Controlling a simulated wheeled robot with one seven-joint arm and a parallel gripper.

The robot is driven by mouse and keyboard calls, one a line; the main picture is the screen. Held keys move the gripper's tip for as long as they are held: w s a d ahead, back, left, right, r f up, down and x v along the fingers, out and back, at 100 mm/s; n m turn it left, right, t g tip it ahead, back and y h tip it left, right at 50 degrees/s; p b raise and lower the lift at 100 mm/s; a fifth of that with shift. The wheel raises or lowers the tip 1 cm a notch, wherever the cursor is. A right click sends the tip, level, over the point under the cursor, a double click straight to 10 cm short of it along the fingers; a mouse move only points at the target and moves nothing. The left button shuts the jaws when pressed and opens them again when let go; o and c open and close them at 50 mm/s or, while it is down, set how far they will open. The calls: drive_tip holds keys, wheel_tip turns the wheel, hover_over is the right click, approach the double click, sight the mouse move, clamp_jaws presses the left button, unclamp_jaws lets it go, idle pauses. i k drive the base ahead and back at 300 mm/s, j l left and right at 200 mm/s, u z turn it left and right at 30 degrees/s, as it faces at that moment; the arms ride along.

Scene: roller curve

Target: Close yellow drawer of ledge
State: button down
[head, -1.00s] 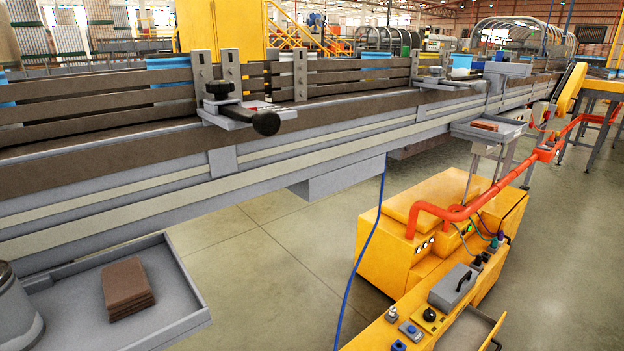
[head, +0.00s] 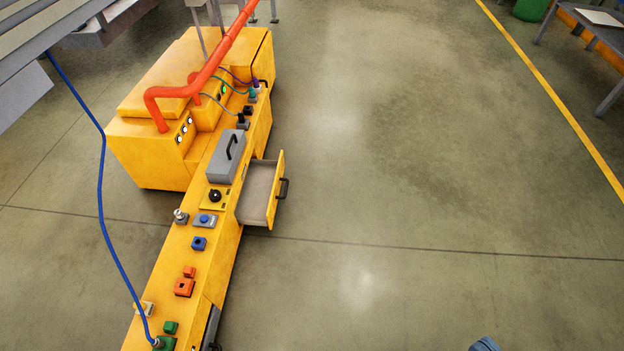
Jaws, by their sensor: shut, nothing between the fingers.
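The yellow ledge (head: 213,262) runs from the bottom left up to the yellow machine in the head view. Its yellow drawer (head: 276,190) is open and sticks out from the ledge's right side. The drawer's grey inside looks empty. A dark handle (head: 284,188) is on the drawer's outer front face. My gripper does not show. A small blue-grey piece at the bottom edge, right of centre, is too cut off to identify.
A grey box with a black handle (head: 226,158), a blue button block (head: 199,243) and several small coloured blocks stand on the ledge. The yellow machine (head: 163,152) with a red pipe (head: 221,56) is behind. Right of the drawer, the concrete floor (head: 420,180) is clear.

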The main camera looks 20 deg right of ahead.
sight(259, 196)
drive_tip(key=i+l, duration=0.15)
drive_tip(key=i, duration=0.35)
drive_tip(key=i+l, duration=0.15)
drive_tip(key=i, duration=0.3)
drive_tip(key=i+l+u, duration=0.1)
drive_tip(key=i, duration=0.4)
drive_tip(key=i+l, duration=0.2)
drive_tip(key=i, duration=0.25)
drive_tip(key=i+l, duration=0.2)
drive_tip(key=i, duration=0.3)
drive_tip(key=j+u, duration=0.05)
